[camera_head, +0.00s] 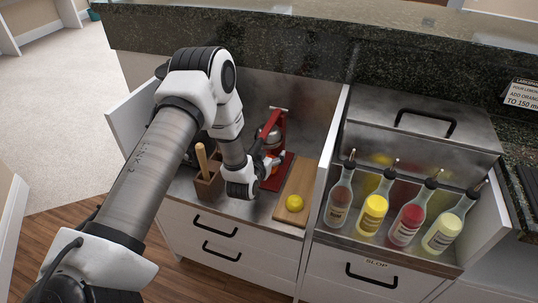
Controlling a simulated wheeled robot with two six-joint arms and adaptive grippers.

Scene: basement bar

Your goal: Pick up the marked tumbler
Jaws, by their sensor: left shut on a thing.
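My left gripper (272,162) reaches down from the left, in front of the red press. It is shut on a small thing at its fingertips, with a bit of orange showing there. This looks like the tumbler, but the fingers and wrist hide most of it, and I cannot make out a mark. My right gripper is not in view.
The red press (278,120) stands close behind my left gripper. A cutting board (305,179) with a yellow lemon (295,202) lies to the right. A wooden holder (208,186) stands left. Several bottles (372,212) fill the right-hand rack. A granite ledge (300,62) runs behind.

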